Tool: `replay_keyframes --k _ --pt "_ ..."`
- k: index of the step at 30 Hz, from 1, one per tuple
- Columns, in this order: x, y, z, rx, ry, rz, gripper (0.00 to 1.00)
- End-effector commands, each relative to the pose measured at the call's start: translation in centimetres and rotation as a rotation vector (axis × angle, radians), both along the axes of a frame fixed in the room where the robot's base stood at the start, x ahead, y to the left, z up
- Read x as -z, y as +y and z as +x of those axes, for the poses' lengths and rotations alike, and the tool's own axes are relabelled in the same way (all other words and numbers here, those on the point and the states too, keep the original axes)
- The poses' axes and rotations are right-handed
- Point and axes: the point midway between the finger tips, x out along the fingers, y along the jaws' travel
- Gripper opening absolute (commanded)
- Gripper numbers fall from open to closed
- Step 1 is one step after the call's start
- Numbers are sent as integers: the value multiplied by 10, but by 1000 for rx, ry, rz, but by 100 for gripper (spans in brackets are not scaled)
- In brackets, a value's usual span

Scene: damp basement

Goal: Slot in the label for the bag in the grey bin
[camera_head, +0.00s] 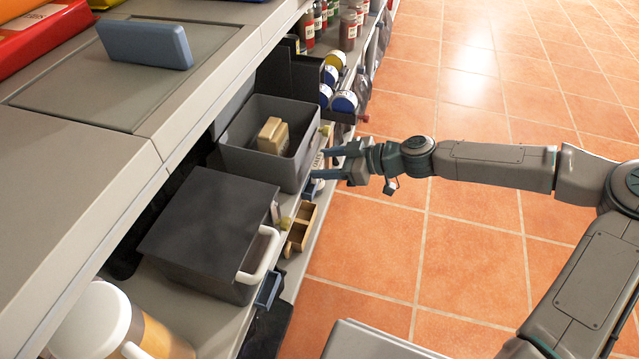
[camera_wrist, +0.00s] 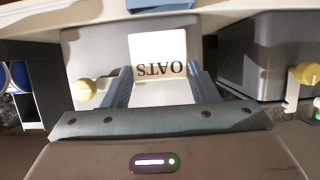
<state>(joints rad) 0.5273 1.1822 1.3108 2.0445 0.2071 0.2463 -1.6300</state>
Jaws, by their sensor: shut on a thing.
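The grey bin (camera_head: 232,152) stands open on the lower shelf with a beige bag (camera_head: 272,135) inside. My gripper (camera_head: 327,164) is at the bin's front face, on the aisle side. In the wrist view my gripper (camera_wrist: 164,82) has its two fingers at the sides of a white label (camera_wrist: 158,50) reading OATS, upside down in that picture. The gripper is shut on the label. The label is against or just before the grey bin's front (camera_wrist: 88,58); I cannot tell if it touches. In the head view the label is mostly hidden by the fingers.
A dark lidded box (camera_head: 205,225) with a white handle stands nearer on the shelf. A small wooden tray (camera_head: 299,232) sits at the shelf edge. A yellow knob (camera_wrist: 83,90) is beside the label. Jars and cans stand beyond the bin. The tiled floor (camera_head: 450,245) is clear.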

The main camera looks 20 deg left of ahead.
Motion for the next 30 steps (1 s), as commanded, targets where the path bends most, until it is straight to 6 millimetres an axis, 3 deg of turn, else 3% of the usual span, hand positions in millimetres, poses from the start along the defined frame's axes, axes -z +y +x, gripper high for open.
replay_keyframes --k 4,8,15,22,23,24,30 --pt "11 15 -7 0 -1 0 32" --pt "18 18 -8 2 1 0 32" --pt "52 18 -8 2 1 0 32" --pt "52 18 -8 0 -1 -1 32" --pt "52 18 -8 0 -1 -1 62" --pt "52 18 -8 0 -1 -1 73" --pt "52 17 -8 0 -1 -1 75"
